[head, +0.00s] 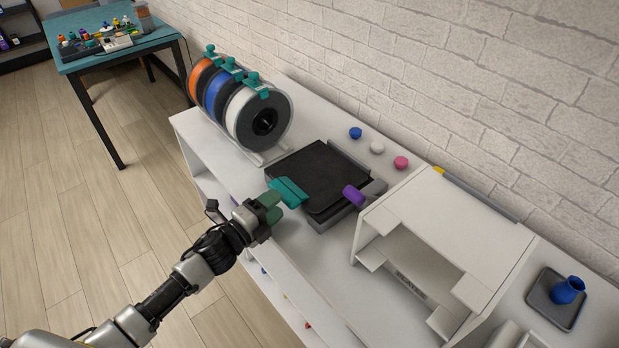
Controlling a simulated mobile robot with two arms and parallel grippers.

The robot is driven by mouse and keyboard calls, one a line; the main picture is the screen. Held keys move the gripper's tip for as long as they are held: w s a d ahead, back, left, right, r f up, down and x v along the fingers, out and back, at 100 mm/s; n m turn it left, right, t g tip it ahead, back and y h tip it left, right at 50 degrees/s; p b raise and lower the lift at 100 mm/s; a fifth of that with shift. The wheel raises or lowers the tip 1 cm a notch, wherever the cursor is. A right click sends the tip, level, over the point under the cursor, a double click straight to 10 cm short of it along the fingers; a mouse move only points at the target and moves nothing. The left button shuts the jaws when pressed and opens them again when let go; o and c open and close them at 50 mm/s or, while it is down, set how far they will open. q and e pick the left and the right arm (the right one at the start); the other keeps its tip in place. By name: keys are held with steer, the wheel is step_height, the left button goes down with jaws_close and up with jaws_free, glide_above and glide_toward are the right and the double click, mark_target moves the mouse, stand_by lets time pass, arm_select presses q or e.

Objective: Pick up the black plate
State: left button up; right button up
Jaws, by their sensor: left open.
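The black plate (312,170) lies flat on a dark grey base (338,217) on the white bench. A teal piece (288,191) sits at its left front edge and a purple piece (353,195) at its right side. My left gripper (271,207) has green fingertips and is open, just in front of the teal piece. It looks close to that piece, but I cannot tell whether they touch. Nothing shows between its fingers. My right gripper is not in view.
A rack of orange, blue and white spools (246,117) stands left of the plate. A white open-fronted frame (440,240) stands close on the right. Small blue, white and pink items (377,147) lie behind, near the brick wall. A blue vase (568,290) stands on a dark tray (541,297) at far right.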

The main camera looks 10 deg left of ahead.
mark_target(290, 192)
arm_select(q)
steer(key=shift+p+x, duration=0.4)
steer(key=shift+x, duration=2.35)
steer(key=shift+s+d, duration=0.1)
steer(key=shift+d, duration=0.05)
jaws_close()
steer(key=shift+r+p, duration=0.95)
steer(key=shift+r, duration=4.05)
